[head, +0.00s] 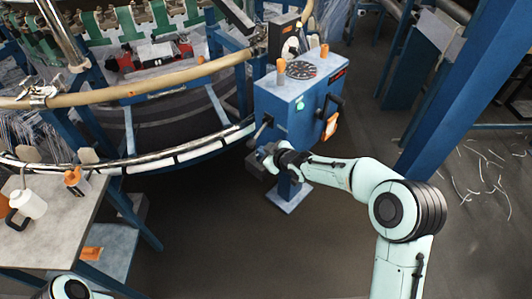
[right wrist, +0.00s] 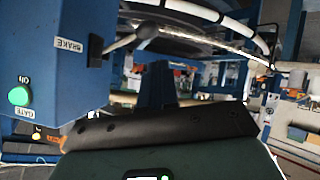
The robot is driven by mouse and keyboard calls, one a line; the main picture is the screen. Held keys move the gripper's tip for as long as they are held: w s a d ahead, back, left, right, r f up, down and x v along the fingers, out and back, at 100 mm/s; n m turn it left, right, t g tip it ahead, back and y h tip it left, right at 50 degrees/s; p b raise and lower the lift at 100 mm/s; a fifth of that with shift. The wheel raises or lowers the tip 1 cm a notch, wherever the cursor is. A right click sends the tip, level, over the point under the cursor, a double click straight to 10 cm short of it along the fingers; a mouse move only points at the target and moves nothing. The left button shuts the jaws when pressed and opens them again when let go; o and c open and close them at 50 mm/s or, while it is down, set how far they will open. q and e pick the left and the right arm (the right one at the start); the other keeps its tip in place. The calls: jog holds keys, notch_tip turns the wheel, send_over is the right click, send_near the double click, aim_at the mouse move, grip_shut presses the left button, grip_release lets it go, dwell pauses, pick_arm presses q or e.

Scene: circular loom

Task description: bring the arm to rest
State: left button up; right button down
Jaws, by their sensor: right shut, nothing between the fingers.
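My right arm reaches in from the lower right of the head view. Its gripper (head: 262,163) is shut and empty. It is close below the lower front of the blue control box (head: 292,100); I cannot tell whether it touches the box's post. The dark gripper body (right wrist: 160,128) fills the lower middle there, with nothing held. Of my left arm, only a pale joint shows at the bottom left of the head view; its gripper is out of frame.
The curved loom rail (head: 150,92) runs left of the box. A table (head: 40,237) with a white bottle (head: 30,203) stands at the left. A blue column (head: 460,90) rises at the right. Pale thread scraps (head: 482,178) lie on the floor. The central floor is clear.

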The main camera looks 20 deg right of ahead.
pick_arm(q)
jog(key=shift+w, duration=0.1)
pick_arm(e)
jog(key=shift+w, duration=0.1)
jog(key=s+a+f+m+g+p, duration=0.2)
jog(key=s+f+m+g+p, duration=0.1)
jog(key=s+f, duration=0.5)
jog(key=s+a+f+m+g+p, duration=0.2)
jog(key=s+f+p, duration=0.2)
jog(key=s+f, duration=0.4)
pick_arm(q)
notch_tip(320, 180, up, 12)
jog(key=p, duration=0.6)
jog(key=shift+w+r+g, duration=0.15)
jog(key=shift+w+g, duration=0.1)
jog(key=shift+g, duration=0.05)
pick_arm(e)
jog(key=s+a+f+m+g, duration=0.1)
jog(key=s+m+g, duration=0.2)
jog(key=s, duration=1)
jog(key=s+a+f+m+g, duration=0.2)
jog(key=s+m+g, duration=0.1)
jog(key=s, duration=1.1)
jog(key=shift+s+a+f+g, duration=0.15)
jog(key=shift+f+g, duration=0.1)
jog(key=shift+g, duration=0.35)
